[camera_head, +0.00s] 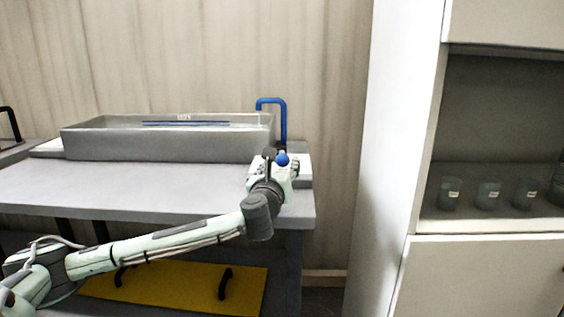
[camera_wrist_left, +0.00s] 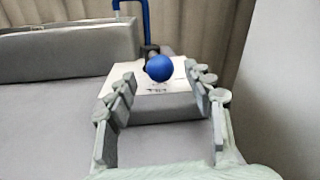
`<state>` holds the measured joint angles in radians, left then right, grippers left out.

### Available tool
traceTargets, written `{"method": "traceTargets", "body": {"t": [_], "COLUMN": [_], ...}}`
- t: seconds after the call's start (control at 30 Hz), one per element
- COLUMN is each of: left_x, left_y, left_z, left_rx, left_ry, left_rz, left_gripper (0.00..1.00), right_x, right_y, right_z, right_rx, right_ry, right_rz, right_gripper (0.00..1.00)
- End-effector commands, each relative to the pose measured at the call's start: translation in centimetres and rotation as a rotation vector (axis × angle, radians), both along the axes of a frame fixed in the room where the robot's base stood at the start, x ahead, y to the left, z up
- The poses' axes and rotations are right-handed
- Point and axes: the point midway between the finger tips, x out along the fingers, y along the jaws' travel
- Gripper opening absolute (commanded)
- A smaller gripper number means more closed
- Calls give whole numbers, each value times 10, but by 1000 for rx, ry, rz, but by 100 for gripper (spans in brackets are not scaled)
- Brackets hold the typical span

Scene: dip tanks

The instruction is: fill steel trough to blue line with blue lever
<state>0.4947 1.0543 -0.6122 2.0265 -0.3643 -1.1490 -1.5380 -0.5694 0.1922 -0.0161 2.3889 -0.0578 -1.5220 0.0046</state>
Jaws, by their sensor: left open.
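The grey steel trough (camera_head: 160,147) stands at the back of the grey bench. A blue line (camera_head: 186,123) shows along its inner far wall, with a small label above it. A blue spout (camera_head: 284,118) rises at the trough's right end and bends over it; a thin pale streak hangs below its mouth. The blue lever's round knob (camera_head: 282,159) is in front of the spout; in the left wrist view the knob (camera_wrist_left: 159,68) lies between and beyond the fingers. My left gripper (camera_head: 279,163) is open around the knob's line, with no visible contact. My right gripper is out of view.
The bench top (camera_head: 130,185) is clear in front of the trough. A white cabinet (camera_head: 398,130) stands to the right, with several glasses (camera_head: 488,194) on its shelf. A yellow panel (camera_head: 180,287) with black handles lies under the bench. A black spout (camera_head: 11,122) is at far left.

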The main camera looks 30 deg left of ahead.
Motion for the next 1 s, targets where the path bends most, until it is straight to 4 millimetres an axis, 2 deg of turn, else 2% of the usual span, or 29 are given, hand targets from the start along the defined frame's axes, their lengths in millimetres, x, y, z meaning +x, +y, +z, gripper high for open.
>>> {"method": "traceTargets", "body": {"t": [0.2,0.53,0.9,0.97,1.0], "left_x": [23,27,27,27,27], "left_y": [11,13,13,13,13], "left_z": [0,0,0,0,0], "left_rx": [-1,0,0,0,0], "left_ry": [0,0,0,0,0], "left_rz": [1,0,0,0,0], "left_gripper": [52,52,8,0,0], "right_x": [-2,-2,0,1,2], "right_y": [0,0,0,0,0], "right_z": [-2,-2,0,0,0], "right_rx": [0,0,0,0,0], "right_ry": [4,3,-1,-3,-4], "right_rz": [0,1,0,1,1], "right_gripper": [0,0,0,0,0]}}
